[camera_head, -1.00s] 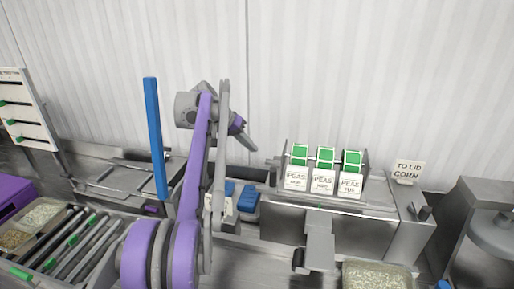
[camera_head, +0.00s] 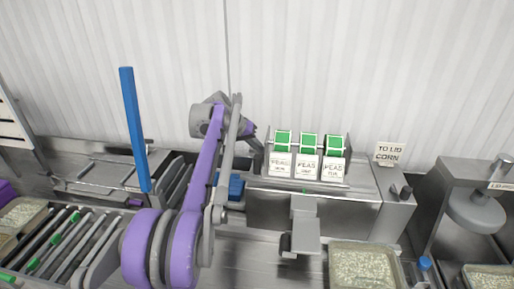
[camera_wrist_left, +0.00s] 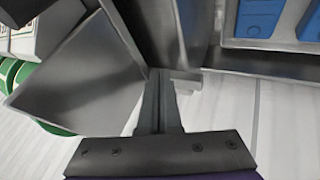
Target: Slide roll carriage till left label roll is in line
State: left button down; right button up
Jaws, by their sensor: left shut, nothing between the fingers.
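The roll carriage (camera_head: 347,160) sits on the metal labeller (camera_head: 320,212), right of centre in the head view. It holds three green-edged label rolls in a row, each with a white PEAS label hanging in front. The left label roll (camera_head: 283,140) is nearest my left gripper. My left gripper (camera_head: 260,160) is shut and empty, its tips at the carriage's left end. In the left wrist view the shut fingers (camera_wrist_left: 160,85) are beside a grey metal plate (camera_wrist_left: 80,75), with green rolls (camera_wrist_left: 25,85) beyond it; whether they touch the plate I cannot tell. My right gripper is not in view.
A grey block (camera_head: 305,238) projects from the labeller's front. A tray of grain (camera_head: 362,266) stands in front. A TO LID CORN sign (camera_head: 390,152) is at the right. A blue post (camera_head: 134,130) and a roller conveyor (camera_head: 60,245) are at left.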

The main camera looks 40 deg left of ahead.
pick_arm(q)
jog(key=w+d, duration=0.1)
jog(key=d, duration=0.1)
jog(key=w+d, duration=0.1)
jog(key=d, duration=0.2)
jog(key=w+d+p, duration=0.1)
jog(key=w+d, duration=0.1)
jog(key=shift+d, duration=0.2)
jog(key=shift+a, duration=0.15)
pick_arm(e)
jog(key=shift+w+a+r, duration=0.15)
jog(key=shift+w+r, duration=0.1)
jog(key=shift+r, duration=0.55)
pick_arm(q)
jog(key=shift+s+r, duration=0.15)
jog(key=shift+r, duration=0.15)
jog(key=v, duration=1)
jog(key=shift+s+a, duration=0.15)
jog(key=shift+a, duration=0.05)
jog(key=shift+s, duration=0.1)
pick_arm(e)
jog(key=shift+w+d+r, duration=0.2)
